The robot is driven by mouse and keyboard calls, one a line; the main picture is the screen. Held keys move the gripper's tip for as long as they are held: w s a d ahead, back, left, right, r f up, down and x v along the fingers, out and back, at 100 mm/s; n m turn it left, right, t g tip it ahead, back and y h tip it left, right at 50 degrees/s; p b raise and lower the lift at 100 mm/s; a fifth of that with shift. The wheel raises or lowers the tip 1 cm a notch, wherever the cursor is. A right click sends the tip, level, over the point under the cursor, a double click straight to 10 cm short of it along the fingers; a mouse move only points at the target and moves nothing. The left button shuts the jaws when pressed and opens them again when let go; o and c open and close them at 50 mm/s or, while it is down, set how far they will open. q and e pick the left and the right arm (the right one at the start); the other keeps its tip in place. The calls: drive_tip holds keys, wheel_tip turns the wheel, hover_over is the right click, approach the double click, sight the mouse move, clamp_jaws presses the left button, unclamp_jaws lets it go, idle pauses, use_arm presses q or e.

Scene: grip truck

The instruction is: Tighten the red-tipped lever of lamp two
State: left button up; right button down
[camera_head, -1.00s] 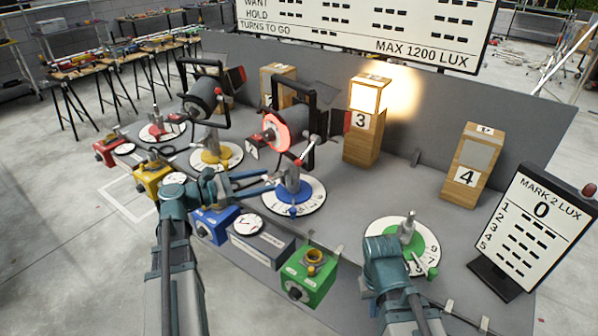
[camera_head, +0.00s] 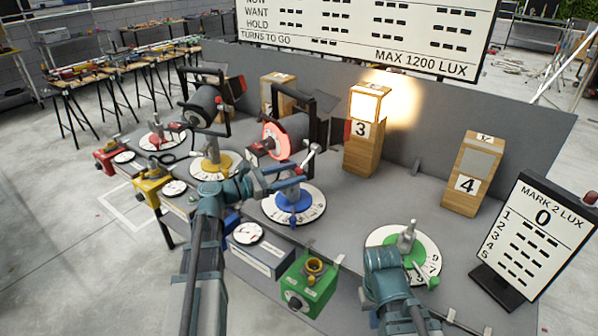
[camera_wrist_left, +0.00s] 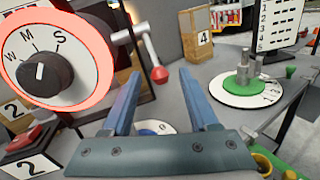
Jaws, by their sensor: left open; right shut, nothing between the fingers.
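Lamp two (camera_head: 285,137) is a black lamp with a glowing red ring on its back, on a blue stand. Its silver lever (camera_head: 310,157) ends in a red ball, clear in the left wrist view (camera_wrist_left: 158,74). My left gripper (camera_head: 303,175) is open, close to the lever and just below it in the head view. In the left wrist view the red ball appears between the open fingertips (camera_wrist_left: 158,82); I cannot tell whether it lies between them in depth. My right gripper (camera_head: 385,262) is by the green dial, its fingers mostly hidden.
The lamp's dial plate (camera_head: 315,210) lies under the left gripper. A green box (camera_head: 310,285) and a grey box (camera_head: 262,258) stand at the front edge. Post three (camera_head: 360,150) and post four (camera_head: 468,185) stand behind. A scoreboard (camera_head: 530,235) stands at right.

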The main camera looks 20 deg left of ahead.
use_arm(q)
drive_tip(key=shift+x, duration=1.15)
clamp_jaws()
idle(0.7)
